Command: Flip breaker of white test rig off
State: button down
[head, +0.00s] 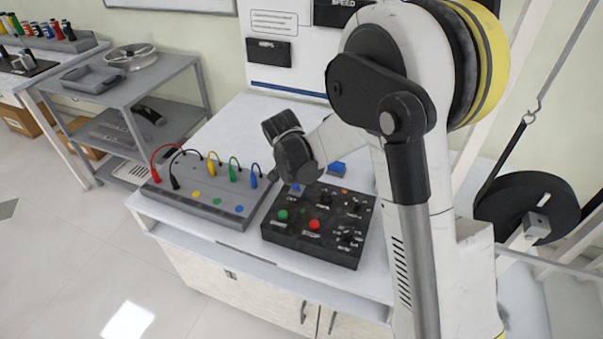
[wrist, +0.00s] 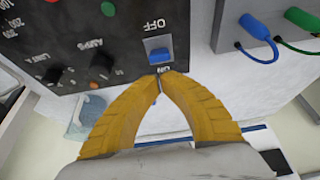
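A black control panel (head: 318,225) lies on the white bench (head: 170,228). It carries a blue rocker switch (wrist: 159,55), labelled OFF above and ON below in the wrist view. In the head view a bit of the blue switch (head: 295,189) shows at the panel's far left edge, mostly behind my dark wrist. My gripper (wrist: 160,73) has its yellow fingertips together at the ON-side edge of the switch, with nothing between them. I cannot tell whether they touch it or which way the rocker is tilted. The fingertips are not clearly seen in the head view.
A grey panel (head: 215,207) with coloured plugs and cables stands left of the black panel. Red (head: 314,225) and green (head: 282,214) buttons and several knobs sit near the switch. A small blue object (head: 337,169) lies behind the panel. A weight disc hangs at right.

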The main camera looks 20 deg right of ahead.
aim_at(296, 185)
jog(key=shift+r, duration=0.1)
jog(key=shift+r+p, duration=0.5)
jog(key=shift+r, duration=0.25)
jog(key=w+d+r, duration=0.1)
jog(key=w+d+r+p, duration=0.1)
jog(key=w, duration=0.1)
jog(key=shift+d+r, duration=0.1)
jog(key=s+a+r+p, duration=0.3)
jog(key=s+a+r, duration=0.1)
jog(key=s+r, duration=0.1)
jog(key=shift+v, duration=0.8)
jog(key=shift+d, duration=0.15)
jog(key=shift+r, duration=0.1)
